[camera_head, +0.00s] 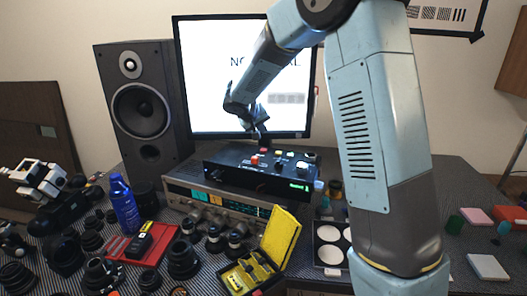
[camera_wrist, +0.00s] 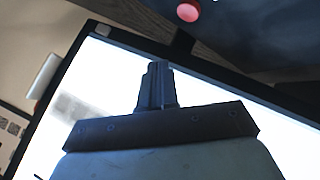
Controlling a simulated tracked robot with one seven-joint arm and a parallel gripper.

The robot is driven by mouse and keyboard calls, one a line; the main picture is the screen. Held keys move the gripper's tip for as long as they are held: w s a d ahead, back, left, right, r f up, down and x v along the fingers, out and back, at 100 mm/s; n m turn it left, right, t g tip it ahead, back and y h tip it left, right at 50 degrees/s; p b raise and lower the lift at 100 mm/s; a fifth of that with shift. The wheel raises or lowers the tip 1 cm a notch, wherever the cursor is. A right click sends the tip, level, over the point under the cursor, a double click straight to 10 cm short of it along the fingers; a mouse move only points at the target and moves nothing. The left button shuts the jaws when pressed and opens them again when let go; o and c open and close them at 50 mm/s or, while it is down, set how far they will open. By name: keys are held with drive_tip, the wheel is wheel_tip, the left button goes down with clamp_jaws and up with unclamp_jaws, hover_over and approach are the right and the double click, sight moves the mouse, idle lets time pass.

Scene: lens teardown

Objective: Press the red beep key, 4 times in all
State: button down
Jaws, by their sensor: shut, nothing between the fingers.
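A low black box (camera_head: 228,176) with several small keys on top stands in front of the monitor. A red key (camera_head: 255,160) shows on its top, and a second small red spot is just behind it; I cannot tell which is the beep key. In the wrist view a round red key (camera_wrist: 188,10) is at the top edge, ahead of the fingertips. My gripper (camera_head: 264,146) is shut and empty, pointing down over the back of the box. Its fingers (camera_wrist: 157,68) also show in the wrist view, apart from the red key in the picture; contact cannot be told.
A lit monitor (camera_head: 210,75) stands close behind my gripper, with a speaker (camera_head: 143,105) to its left. The black box sits on a silver radio-like unit (camera_head: 180,191). Lenses, a blue bottle (camera_head: 123,204) and an open yellow case (camera_head: 281,237) crowd the front.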

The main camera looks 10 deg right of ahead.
sight(262, 151)
idle(0.4)
drive_tip(key=shift+r, duration=1.8)
drive_tip(key=shift+f, duration=4.4)
drive_tip(key=shift+f, duration=0.15)
drive_tip(key=shift+f, duration=0.2)
drive_tip(key=shift+f, duration=0.4)
drive_tip(key=shift+r, duration=0.85)
